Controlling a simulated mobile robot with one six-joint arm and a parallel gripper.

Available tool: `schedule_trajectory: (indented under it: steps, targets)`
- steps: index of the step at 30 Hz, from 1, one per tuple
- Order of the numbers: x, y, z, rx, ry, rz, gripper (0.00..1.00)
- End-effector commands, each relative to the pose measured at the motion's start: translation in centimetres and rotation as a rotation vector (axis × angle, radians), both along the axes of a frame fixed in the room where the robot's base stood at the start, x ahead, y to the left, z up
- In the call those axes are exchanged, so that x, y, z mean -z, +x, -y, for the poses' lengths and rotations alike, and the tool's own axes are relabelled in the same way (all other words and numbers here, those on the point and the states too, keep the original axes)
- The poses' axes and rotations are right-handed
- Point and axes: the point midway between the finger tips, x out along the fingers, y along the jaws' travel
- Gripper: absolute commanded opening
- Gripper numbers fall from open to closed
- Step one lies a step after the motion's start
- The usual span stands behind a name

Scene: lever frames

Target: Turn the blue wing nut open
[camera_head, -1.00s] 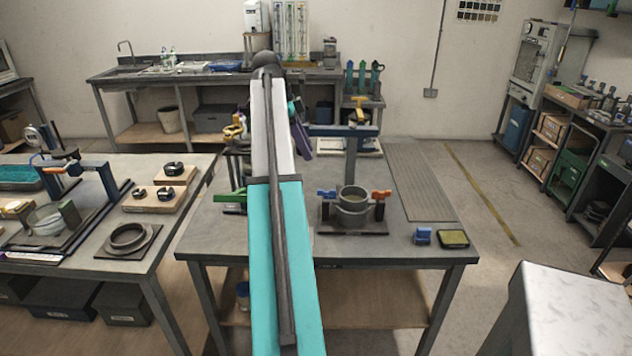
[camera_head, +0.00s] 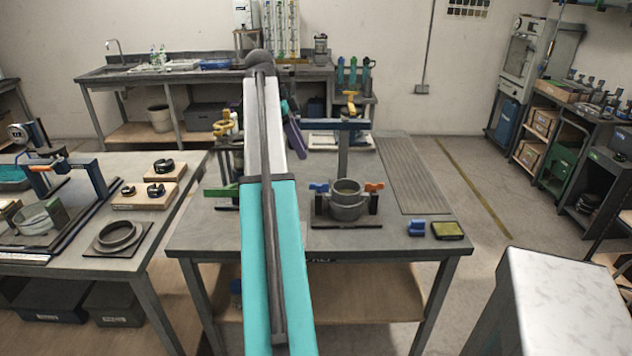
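The blue wing nut (camera_head: 319,187) sits at the left side of a grey ring-shaped mould (camera_head: 346,199) on the middle workbench. An orange wing nut (camera_head: 374,187) sits at the mould's right side. The mould stands upright on a dark base plate. My arm stretches away through the middle of the view, just left of the blue wing nut. No contact with the blue wing nut shows.
A blue block (camera_head: 417,228) and a yellow-green pad (camera_head: 447,230) lie at the bench's front right. A stand with a blue-grey crossbar (camera_head: 343,125) rises behind the mould. A green bar (camera_head: 220,191) lies left of my arm.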

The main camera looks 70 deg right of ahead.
Motion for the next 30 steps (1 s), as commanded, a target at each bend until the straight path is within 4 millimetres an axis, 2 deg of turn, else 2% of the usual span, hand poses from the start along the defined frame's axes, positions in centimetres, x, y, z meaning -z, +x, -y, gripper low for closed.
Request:
schedule_trajectory:
  steps: [21,30]
  targets:
    - [8.7,-3.5,1.2,0.001,0.003,-0.001,0.28]
    - [10.7,-4.3,1.6,0.001,0.001,0.0,0.28]
